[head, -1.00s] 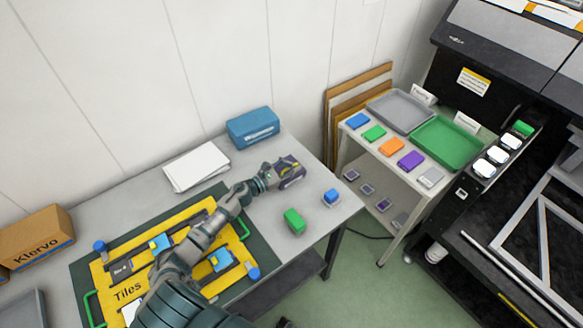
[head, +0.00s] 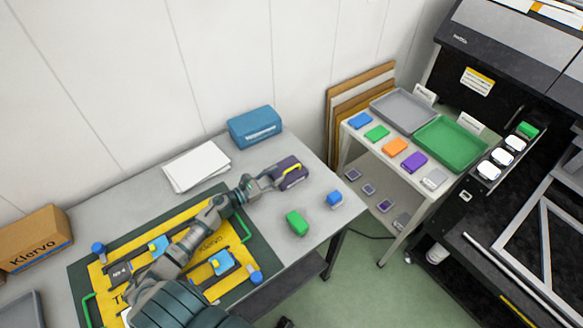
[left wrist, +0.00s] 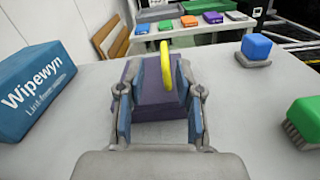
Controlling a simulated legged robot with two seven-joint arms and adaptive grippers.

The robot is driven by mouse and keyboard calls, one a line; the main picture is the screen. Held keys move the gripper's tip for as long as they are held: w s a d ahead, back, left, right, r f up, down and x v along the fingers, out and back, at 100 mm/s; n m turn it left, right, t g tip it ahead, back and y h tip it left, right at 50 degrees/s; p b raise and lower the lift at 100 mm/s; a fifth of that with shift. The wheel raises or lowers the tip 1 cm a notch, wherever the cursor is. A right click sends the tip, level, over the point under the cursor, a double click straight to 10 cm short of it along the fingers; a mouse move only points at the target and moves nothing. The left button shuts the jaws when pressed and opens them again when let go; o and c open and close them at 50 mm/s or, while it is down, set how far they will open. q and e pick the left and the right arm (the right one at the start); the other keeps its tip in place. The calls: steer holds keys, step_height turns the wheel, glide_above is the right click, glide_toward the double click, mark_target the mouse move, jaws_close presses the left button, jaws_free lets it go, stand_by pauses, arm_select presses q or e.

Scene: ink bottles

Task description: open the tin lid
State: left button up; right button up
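A purple box-shaped tin (head: 289,176) stands near the table's back right edge, with a yellow loop (head: 292,169) at its top. In the left wrist view, the purple tin (left wrist: 160,103) lies ahead between my finger pads, and the yellow loop (left wrist: 164,66) rises above it. My left gripper (head: 272,179) reaches the tin from the left in the head view. In the left wrist view, its fingers (left wrist: 160,118) are spread apart, one to each side of the tin's near face. Whether the pads touch the tin is unclear. My right gripper is not visible.
A blue Wipewyn box (head: 254,127) and white sheets (head: 196,166) stand behind. A green brush-like block (head: 297,223) and a blue block (head: 334,198) are to the right. A yellow board (head: 105,287) lies under my arm. A side shelf holds a green tray (head: 450,145).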

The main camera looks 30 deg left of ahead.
arm_select(q)
steer(key=shift+s+d+r, duration=0.1)
steer(key=shift+s, duration=0.5)
steer(key=shift+s+a, duration=0.2)
steer(key=shift+s, duration=0.4)
steer(key=shift+a+v, duration=0.15)
steer(key=shift+v, duration=0.7)
steer(key=shift+a+v, duration=0.15)
steer(key=shift+v, duration=0.75)
steer(key=shift+d+r, duration=0.1)
steer(key=shift+d, duration=0.1)
steer(key=shift+s+a, duration=0.25)
steer(key=v, duration=1.1)
steer(key=shift+s, duration=0.3)
